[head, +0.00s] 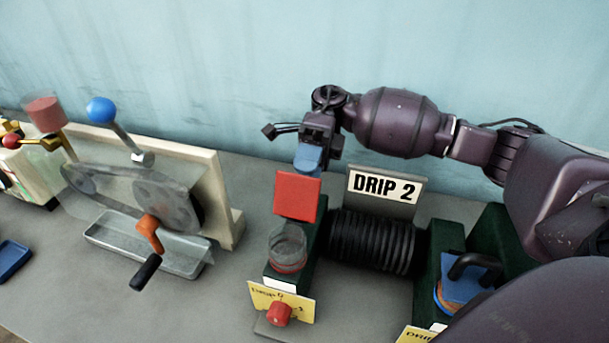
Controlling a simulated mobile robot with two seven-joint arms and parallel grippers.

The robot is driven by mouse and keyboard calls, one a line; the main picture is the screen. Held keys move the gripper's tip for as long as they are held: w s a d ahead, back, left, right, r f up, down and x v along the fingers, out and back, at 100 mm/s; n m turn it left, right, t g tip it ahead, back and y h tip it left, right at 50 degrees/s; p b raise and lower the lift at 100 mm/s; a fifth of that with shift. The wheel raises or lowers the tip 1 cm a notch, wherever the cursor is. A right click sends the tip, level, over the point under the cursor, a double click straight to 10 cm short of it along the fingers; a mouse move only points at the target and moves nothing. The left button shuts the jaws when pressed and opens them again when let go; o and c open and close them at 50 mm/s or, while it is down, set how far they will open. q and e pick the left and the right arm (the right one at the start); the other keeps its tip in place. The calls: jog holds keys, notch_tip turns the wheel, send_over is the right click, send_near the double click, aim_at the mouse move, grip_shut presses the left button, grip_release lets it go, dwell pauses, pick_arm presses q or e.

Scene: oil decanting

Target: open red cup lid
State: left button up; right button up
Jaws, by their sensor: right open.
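The red cup lid (297,196) is a flat square plate. It stands up steeply behind and above a clear cup (288,249) with a reddish rim, and the cup's mouth looks uncovered. The cup sits on the dark green block of a drip stand. My right gripper (307,163) points down just behind the top edge of the lid. The lid hides the ends of its bluish fingers, so I cannot tell whether they touch it. Nothing shows held in it. My left gripper is not in view.
A black ribbed cylinder (372,243) and a "DRIP 2" sign (383,192) stand right of the cup. A red knob (279,313) is in front. A blue lid with a black handle (468,277) is at right. A belt-and-crank device (168,202) stands left over a metal tray.

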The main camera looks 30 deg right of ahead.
jog(key=v, duration=0.6)
jog(key=shift+b, duration=0.45)
jog(key=shift+d+r, duration=0.1)
jog(key=shift+r, duration=0.05)
